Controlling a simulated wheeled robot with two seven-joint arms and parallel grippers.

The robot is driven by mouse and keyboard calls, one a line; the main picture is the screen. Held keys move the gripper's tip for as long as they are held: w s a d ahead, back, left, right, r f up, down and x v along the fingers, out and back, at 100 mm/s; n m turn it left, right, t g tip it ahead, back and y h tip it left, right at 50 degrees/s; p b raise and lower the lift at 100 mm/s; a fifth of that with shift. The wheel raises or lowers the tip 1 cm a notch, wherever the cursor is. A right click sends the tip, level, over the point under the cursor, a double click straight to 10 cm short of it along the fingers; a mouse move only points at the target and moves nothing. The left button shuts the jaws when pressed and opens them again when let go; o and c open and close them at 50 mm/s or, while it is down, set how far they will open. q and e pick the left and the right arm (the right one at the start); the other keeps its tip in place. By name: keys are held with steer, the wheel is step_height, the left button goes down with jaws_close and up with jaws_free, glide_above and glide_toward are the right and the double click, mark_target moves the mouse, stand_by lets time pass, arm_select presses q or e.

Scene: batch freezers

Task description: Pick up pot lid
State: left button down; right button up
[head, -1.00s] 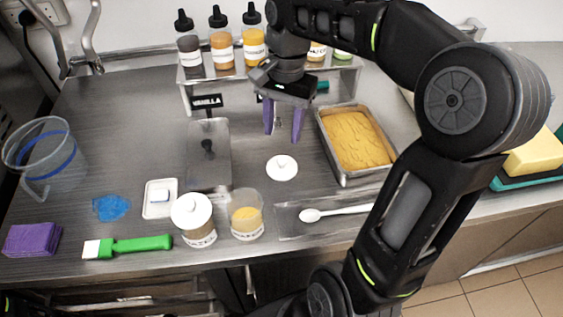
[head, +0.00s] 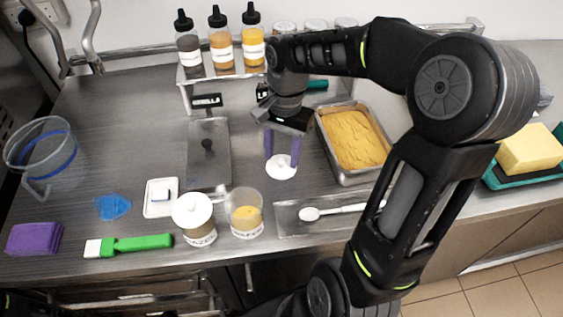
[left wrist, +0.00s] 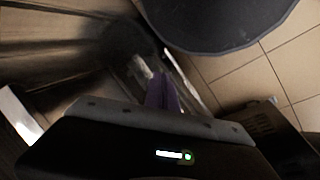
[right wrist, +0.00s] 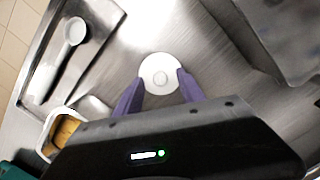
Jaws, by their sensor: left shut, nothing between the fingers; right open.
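The pot lid (head: 281,168) is a small white disc with a knob, lying flat on the steel counter. It also shows in the right wrist view (right wrist: 160,74). My right gripper (head: 281,163) is open with its purple fingers pointing down at the lid, one on each side of its middle. In the right wrist view the right gripper (right wrist: 160,84) has its fingertips at the lid's near edge; I cannot tell if they touch it. My left gripper (left wrist: 163,82) is shut and empty, low by the cabinet front and floor. An open jar of yellow contents (head: 246,216) stands near the lid.
A lidded jar (head: 194,218) stands left of the open jar. A pan of yellow ice cream (head: 350,145) sits close right of my right gripper. A tray with a white spoon (head: 330,213) lies in front. A bottle rack (head: 188,98) stands behind.

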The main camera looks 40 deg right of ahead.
steer(key=shift+f, duration=0.35)
stand_by(0.3)
jaws_close()
stand_by(0.4)
